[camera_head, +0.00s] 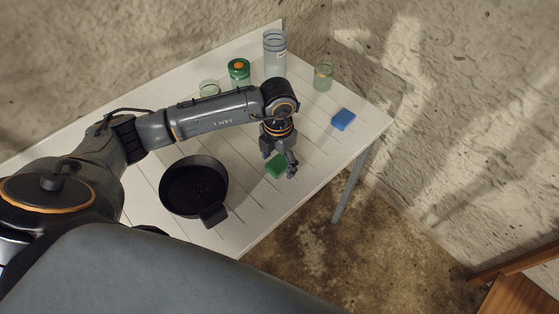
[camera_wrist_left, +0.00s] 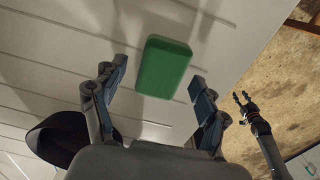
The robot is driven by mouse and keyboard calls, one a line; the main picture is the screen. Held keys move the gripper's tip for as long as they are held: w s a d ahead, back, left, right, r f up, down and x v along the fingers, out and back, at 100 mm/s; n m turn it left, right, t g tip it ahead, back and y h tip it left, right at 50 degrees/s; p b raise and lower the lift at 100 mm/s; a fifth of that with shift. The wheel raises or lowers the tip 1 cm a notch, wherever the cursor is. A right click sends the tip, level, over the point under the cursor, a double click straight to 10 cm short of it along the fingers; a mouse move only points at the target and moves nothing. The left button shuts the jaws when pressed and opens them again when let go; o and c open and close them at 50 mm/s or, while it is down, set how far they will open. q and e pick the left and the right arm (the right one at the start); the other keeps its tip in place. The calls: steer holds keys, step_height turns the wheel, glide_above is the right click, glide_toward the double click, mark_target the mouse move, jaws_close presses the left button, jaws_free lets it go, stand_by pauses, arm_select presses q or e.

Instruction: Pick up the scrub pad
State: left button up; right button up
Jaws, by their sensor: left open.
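A green block, which I take to be the scrub pad (camera_head: 275,167), lies on the white slatted table near its front right edge. My left gripper (camera_head: 280,164) points down over it with its fingers apart. In the left wrist view the green pad (camera_wrist_left: 163,67) shows between and beyond the two open fingers of the left gripper (camera_wrist_left: 158,92), with gaps on both sides. The fingers do not appear to touch it. My right gripper (camera_wrist_left: 242,98) shows small at the right of the left wrist view, over the floor, its fingers apart and empty.
A black pan (camera_head: 194,187) stands left of the pad. A blue block (camera_head: 343,119) lies to the right. A tall clear jar (camera_head: 274,55), a green jar with an orange top (camera_head: 239,72), a greenish jar (camera_head: 323,77) and a low glass jar (camera_head: 209,88) stand at the back.

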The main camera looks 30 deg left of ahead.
mark_target(279, 164)
arm_select(q)
steer(key=shift+f, duration=0.15)
steer(key=shift+c, duration=0.2)
steer(key=c, duration=1.1)
steer(key=shift+r+b, duration=0.5)
step_height(279, 164, up, 2)
steer(key=shift+s+d+r+b, duration=0.15)
steer(key=shift+r+b, duration=0.1)
steer(key=shift+b, duration=0.35)
steer(key=s+d+r+b, duration=0.2)
steer(key=s+d+r, duration=0.4)
steer(key=s+r, duration=0.3)
steer(key=s, duration=0.3)
steer(key=shift+s+r+b, duration=0.15)
steer(key=shift+r+b, duration=0.15)
steer(key=shift+b, duration=0.05)
